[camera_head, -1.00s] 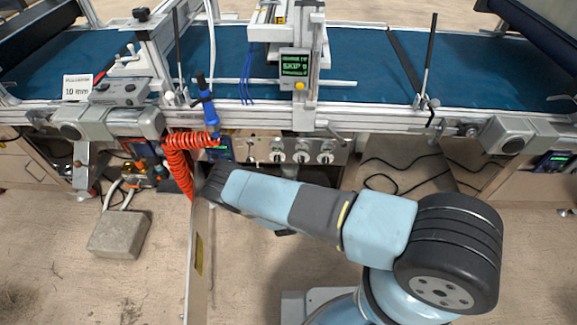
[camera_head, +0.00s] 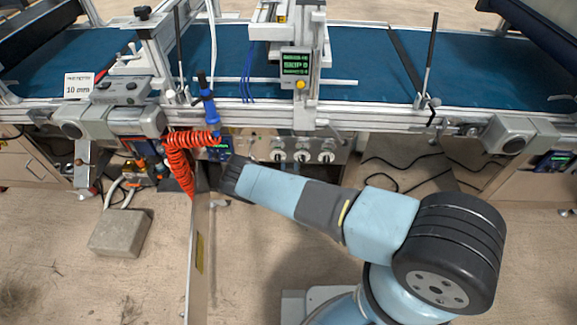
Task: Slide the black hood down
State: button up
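I cannot tell for certain which part is the black hood. A dark, sloping housing (camera_head: 540,38) stands at the top right over the blue belt, and another dark housing (camera_head: 38,25) stands at the top left. My blue and black arm reaches left from the lower right, and its ribbed dark joint ends below the seeder's front rail, beside the orange coiled hose (camera_head: 178,160). I cannot make out my gripper's fingers, nor any contact with a hood.
The blue belt (camera_head: 370,75) runs across the back behind a metal front rail. A control panel with several knobs (camera_head: 302,156) sits below the rail. A grey block (camera_head: 119,233) and black cables lie on the floor. Open floor lies at the lower left.

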jog(key=shift+c, duration=0.4)
grip_shut()
